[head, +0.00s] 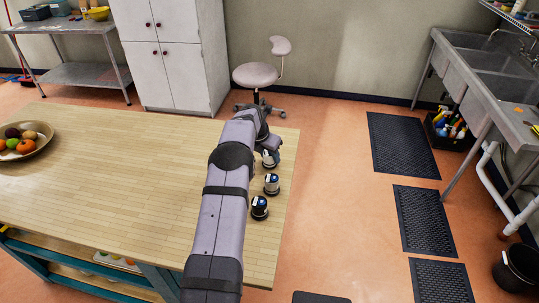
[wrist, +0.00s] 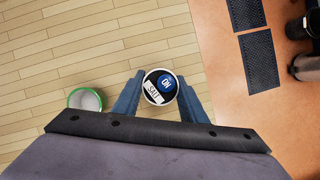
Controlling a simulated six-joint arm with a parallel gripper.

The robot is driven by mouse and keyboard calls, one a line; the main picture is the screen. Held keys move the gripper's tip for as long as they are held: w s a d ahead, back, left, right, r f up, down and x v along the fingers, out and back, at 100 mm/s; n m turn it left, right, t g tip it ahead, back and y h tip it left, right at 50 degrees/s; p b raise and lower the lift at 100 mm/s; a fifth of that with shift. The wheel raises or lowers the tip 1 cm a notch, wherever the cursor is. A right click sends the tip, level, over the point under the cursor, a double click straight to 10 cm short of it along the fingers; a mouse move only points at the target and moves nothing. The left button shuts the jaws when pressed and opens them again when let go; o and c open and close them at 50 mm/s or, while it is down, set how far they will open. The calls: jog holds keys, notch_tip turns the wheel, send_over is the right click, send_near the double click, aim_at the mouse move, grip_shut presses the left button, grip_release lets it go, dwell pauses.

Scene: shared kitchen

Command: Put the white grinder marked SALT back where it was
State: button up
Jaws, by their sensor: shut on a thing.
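In the wrist view, a round grinder (wrist: 154,97) with a label reading SALT and a blue disc marked ON sits between the fingers of my gripper (wrist: 160,82). The jaws are shut on it. In the head view my gripper (head: 269,147) is over the right part of the wooden table, partly hidden by my arm. A grinder (head: 268,160) shows just below it and seems to be the held one. I cannot tell whether its base touches the table. Two similar dark grinders, one nearer (head: 272,185) and one nearest (head: 259,208), stand upright towards the front.
A green-rimmed white cup (wrist: 85,100) stands left of my gripper in the wrist view. The wooden table (head: 110,165) is mostly clear, with a fruit bowl (head: 45,146) far left. The table's right edge is close to the grinders. A stool (head: 256,76) stands beyond.

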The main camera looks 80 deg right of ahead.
jog(key=shift+f, duration=0.1)
jog(key=o, duration=1.4)
jog(key=shift+r, duration=0.2)
jog(key=b+v, duration=0.3)
jog(key=v, duration=0.9)
jog(key=shift+w+f, duration=0.1)
jog(key=shift+w, duration=0.05)
